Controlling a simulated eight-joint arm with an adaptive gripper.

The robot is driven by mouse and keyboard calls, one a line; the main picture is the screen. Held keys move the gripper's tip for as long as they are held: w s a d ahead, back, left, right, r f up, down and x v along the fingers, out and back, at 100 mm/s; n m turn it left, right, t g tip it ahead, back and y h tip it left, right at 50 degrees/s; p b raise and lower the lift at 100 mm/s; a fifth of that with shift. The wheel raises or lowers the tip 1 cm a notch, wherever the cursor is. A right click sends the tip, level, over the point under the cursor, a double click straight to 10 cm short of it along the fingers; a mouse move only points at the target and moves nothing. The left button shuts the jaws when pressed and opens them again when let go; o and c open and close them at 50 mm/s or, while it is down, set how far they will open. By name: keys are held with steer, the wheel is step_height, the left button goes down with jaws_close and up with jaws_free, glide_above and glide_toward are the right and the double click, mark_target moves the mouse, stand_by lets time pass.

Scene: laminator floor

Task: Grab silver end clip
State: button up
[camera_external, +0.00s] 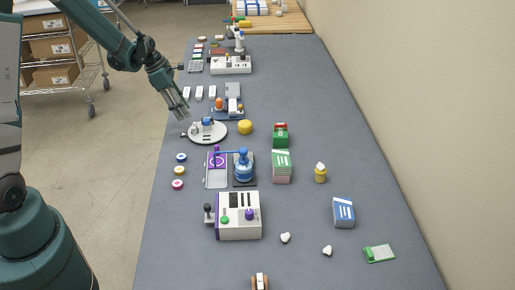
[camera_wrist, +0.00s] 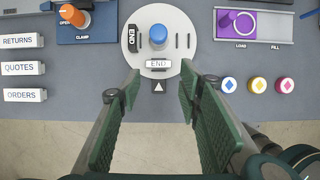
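The silver end clip (camera_wrist: 158,64), marked END, lies at the near rim of a round white turntable (camera_wrist: 186,65) in the wrist view. A black clip (camera_wrist: 132,38), also marked END, stands at the turntable's left side. A blue knob (camera_wrist: 158,36) rises at its centre. My gripper (camera_wrist: 158,88) is open and empty, its green-padded fingers spread to either side, short of the silver clip in the picture. In the external view my gripper (camera_external: 184,114) hangs above the left edge of the turntable (camera_external: 207,138); the silver clip is too small to make out there.
Label blocks (camera_wrist: 22,68) lie left of the turntable, and an orange-knobbed clamp (camera_wrist: 74,15) sits beyond them. A purple loading tray (camera_wrist: 238,24) and coloured discs (camera_wrist: 257,85) are to the right. A triangle marker (camera_wrist: 158,87) lies before the turntable.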

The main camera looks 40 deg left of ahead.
mark_target(194, 125)
steer(key=shift+a+f, duration=0.1)
steer(key=shift+f, duration=0.1)
stand_by(0.3)
steer(key=shift+x, duration=1.3)
steer(key=shift+x, duration=2.6)
steer(key=shift+w, duration=0.15)
steer(key=c, duration=0.3)
